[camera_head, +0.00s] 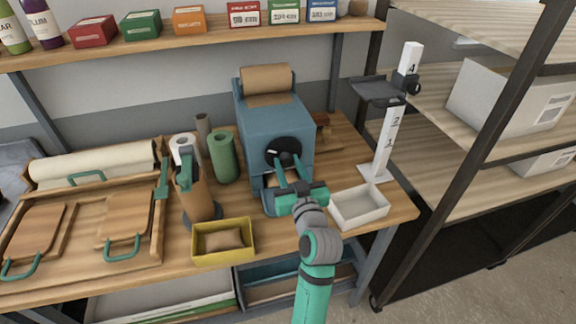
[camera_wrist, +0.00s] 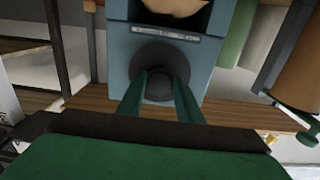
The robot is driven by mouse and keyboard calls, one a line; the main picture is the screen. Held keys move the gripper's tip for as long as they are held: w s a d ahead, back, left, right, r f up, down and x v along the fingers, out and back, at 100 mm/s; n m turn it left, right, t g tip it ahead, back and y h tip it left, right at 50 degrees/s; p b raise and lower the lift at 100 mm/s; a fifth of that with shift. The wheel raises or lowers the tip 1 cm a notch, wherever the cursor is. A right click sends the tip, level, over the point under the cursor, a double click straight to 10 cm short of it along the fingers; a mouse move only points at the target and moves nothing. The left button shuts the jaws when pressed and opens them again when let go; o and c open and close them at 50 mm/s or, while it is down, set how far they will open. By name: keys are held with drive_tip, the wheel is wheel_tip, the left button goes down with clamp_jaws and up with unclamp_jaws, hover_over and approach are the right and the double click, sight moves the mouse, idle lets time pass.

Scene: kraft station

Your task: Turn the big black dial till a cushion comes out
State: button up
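The big black dial (camera_head: 284,150) is on the front of a blue machine (camera_head: 270,108) with a roll of brown paper on top. In the wrist view the dial (camera_wrist: 160,68) is a dark disc with a rounder hub in the middle. My gripper (camera_head: 286,162) reaches the dial from the front. In the wrist view its two green fingers (camera_wrist: 158,90) stand on either side of the hub, close to it or touching; I cannot tell if they grip it. A brown cushion (camera_head: 222,240) lies in the yellow tray (camera_head: 197,259) to the left.
A white open tray (camera_head: 359,215) sits right of my gripper. A numbered white post (camera_head: 393,140) stands behind it. Green and brown rolls (camera_head: 222,158) and a brown cylinder on a stand (camera_head: 193,195) are left of the machine. Wooden frames with green handles (camera_head: 120,225) fill the left.

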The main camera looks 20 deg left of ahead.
drive_tip(key=shift+c, duration=0.6)
drive_tip(key=shift+m, duration=0.3)
drive_tip(key=m, duration=0.3)
drive_tip(key=shift+m, duration=0.3)
drive_tip(key=m, duration=0.4)
drive_tip(key=shift+a+m, duration=0.1)
drive_tip(key=shift+m, duration=0.2)
drive_tip(key=m, duration=0.4)
drive_tip(key=shift+m, duration=2.5)
